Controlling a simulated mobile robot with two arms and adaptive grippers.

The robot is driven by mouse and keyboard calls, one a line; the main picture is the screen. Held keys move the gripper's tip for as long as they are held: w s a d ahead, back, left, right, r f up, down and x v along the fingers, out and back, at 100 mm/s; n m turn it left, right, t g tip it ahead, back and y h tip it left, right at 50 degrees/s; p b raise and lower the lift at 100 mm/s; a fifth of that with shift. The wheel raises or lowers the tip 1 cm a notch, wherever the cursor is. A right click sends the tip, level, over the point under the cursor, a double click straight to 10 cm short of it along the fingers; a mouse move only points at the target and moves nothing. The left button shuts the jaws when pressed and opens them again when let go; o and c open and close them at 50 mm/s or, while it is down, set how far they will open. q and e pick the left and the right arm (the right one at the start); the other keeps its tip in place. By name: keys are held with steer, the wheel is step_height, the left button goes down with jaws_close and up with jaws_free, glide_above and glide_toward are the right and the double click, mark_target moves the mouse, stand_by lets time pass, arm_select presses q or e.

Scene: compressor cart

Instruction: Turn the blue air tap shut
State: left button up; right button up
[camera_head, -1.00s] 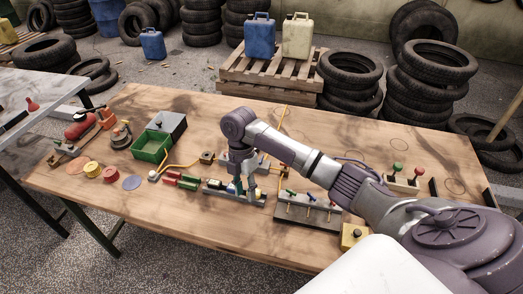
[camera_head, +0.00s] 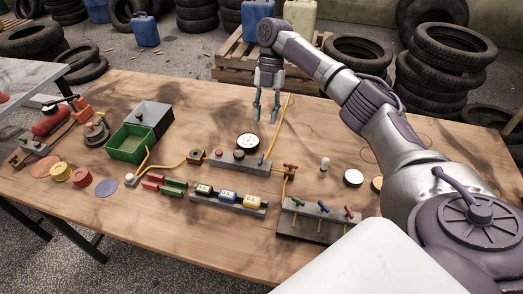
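A dark manifold block (camera_head: 308,226) lies near the front edge of the table, right of the middle. It carries three small taps in a row: a green tap (camera_head: 298,202), a blue tap (camera_head: 323,206) and a red tap (camera_head: 349,212). The blue tap is in the middle. Its lever slants down to the right, much like its neighbours; I cannot tell whether it is open or shut. My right gripper (camera_head: 266,108) hangs over the far part of the table, well behind the taps. Its fingers point down, apart and empty. My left gripper is out of view.
A grey rail (camera_head: 230,202) with coloured blocks lies left of the manifold. Behind it stand a grey unit (camera_head: 237,160) with a white-faced gauge (camera_head: 247,142) and a yellow hose (camera_head: 177,164). A green bin (camera_head: 130,143) stands at left. The table's front edge is mostly clear.

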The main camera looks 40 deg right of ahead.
mark_target(261, 157)
steer(key=p+x, duration=0.2)
steer(key=x, duration=0.9)
steer(key=shift+s, duration=0.1)
steer(key=shift+a+f, duration=0.1)
steer(key=shift+f, duration=0.4)
steer(key=shift+s, duration=0.1)
jaws_close()
